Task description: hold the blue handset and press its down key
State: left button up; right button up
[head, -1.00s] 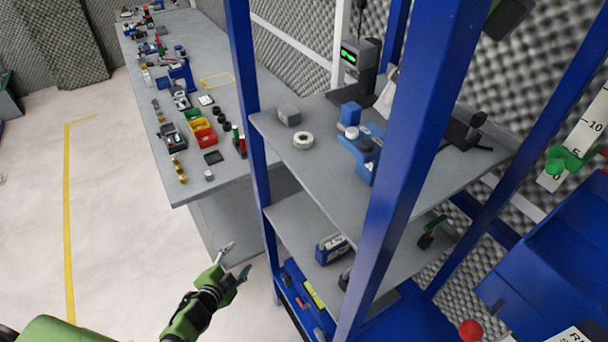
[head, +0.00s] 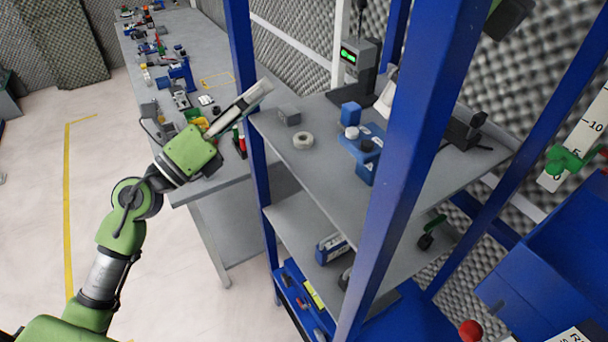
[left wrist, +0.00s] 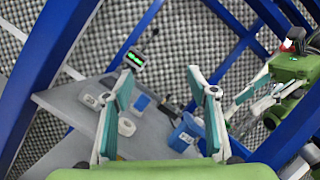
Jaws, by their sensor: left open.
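My left gripper (head: 262,92) is raised beside the blue post at the shelf's left edge. Its fingers stand apart and empty in the left wrist view (left wrist: 163,75), facing the upper shelf. A small blue block (head: 350,112) stands on that shelf; a blue item (left wrist: 141,103) shows between my fingers in the left wrist view. A blue holder (head: 358,147) stands nearer the shelf's front. I cannot tell which blue thing is the handset, and no down key can be made out. A green hand with pale fingers, apparently my right gripper (left wrist: 240,105), shows at the right of the left wrist view.
The upper shelf (head: 325,165) also carries a grey box (head: 289,115), a white ring (head: 303,140) and a device with a green display (head: 350,56). Blue posts (head: 412,150) frame the rack. A cluttered workbench (head: 205,185) stands to the left.

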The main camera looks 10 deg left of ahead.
pick_arm(q)
jog(key=s+d+m+g+h, duration=0.2)
jog(key=s+d+m+g, duration=0.1)
jog(key=s+d+m, duration=0.3)
jog(key=m+g+y, duration=0.1)
jog(key=m+g, duration=0.1)
jog(key=m, duration=0.3)
send_near(372, 149)
notch_tip(372, 149, down, 3)
jog(key=w+a, duration=0.2)
jog(key=x, duration=1.3)
jog(key=shift+w+d+f, duration=0.15)
jog(key=shift+w+f, duration=0.05)
jog(key=shift+f, duration=0.15)
jog(key=c, duration=1.1)
pick_arm(e)
grip_shut()
